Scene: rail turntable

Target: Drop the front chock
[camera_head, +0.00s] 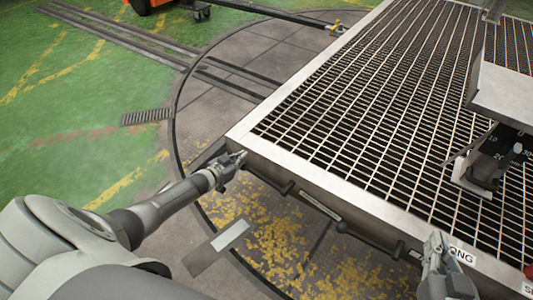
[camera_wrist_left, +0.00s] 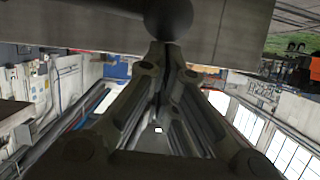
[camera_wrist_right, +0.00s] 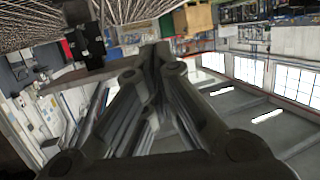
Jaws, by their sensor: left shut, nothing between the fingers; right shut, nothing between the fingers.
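My left gripper (camera_head: 241,158) is shut and empty at the near left edge of the grated deck (camera_head: 233,132). In the left wrist view its closed fingertips (camera_wrist_left: 165,48) are just below a dark round knob (camera_wrist_left: 167,14); I cannot tell whether they touch it. My right gripper (camera_head: 436,242) is shut and empty by the deck's near side, beside a label ending in "NG" (camera_head: 461,255). Its closed fingertips also show in the right wrist view (camera_wrist_right: 156,50). I cannot identify the front chock with certainty.
Dark handles (camera_head: 345,228) stick out along the deck's near side. A red button (camera_head: 530,271) is at the lower right. Rails (camera_head: 130,42) and green floor lie at the left.

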